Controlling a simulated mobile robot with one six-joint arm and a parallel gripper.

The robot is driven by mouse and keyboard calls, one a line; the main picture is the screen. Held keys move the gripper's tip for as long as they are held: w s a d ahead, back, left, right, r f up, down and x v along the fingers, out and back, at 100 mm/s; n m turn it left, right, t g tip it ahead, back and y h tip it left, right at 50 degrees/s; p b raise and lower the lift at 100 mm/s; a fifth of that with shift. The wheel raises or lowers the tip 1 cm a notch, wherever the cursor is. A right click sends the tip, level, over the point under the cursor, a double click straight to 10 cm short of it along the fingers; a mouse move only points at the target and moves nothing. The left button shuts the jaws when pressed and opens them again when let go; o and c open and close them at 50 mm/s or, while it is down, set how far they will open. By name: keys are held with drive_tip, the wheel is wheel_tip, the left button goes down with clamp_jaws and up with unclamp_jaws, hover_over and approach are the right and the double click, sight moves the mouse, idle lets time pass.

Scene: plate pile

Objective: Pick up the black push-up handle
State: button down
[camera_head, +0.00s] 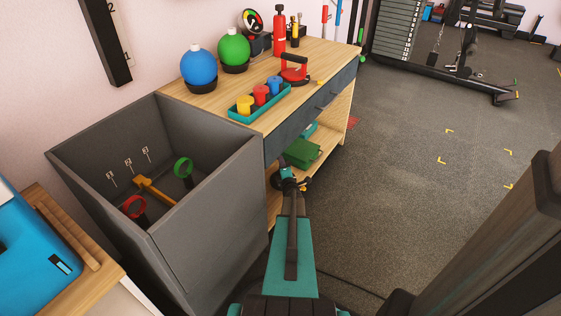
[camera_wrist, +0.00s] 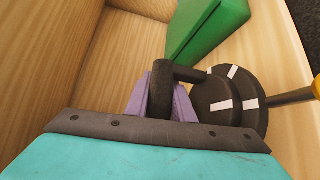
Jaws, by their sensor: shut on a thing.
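The black push-up handle (camera_wrist: 181,73) is between the purple fingers of my gripper (camera_wrist: 160,100) in the wrist view. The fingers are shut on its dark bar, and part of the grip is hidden. Its round black base (camera_wrist: 216,103), with white strips, shows to the right and looks tilted. In the head view my gripper (camera_head: 291,179) is low in front of the workbench's open lower shelf, with the black handle (camera_head: 304,185) small and dark at its tip. I cannot tell whether the handle still touches the shelf.
A green block (camera_wrist: 205,28) lies close beyond the handle; it also shows on the lower shelf (camera_head: 303,152). A red push-up handle (camera_head: 294,66) stands on the workbench (camera_head: 210,98).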

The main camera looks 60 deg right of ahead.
drive_tip(key=p+v, duration=0.2)
drive_tip(key=v, duration=1.1)
drive_tip(key=shift+s+p, duration=0.15)
drive_tip(key=shift+p, duration=0.2)
drive_tip(key=shift+f, duration=0.15)
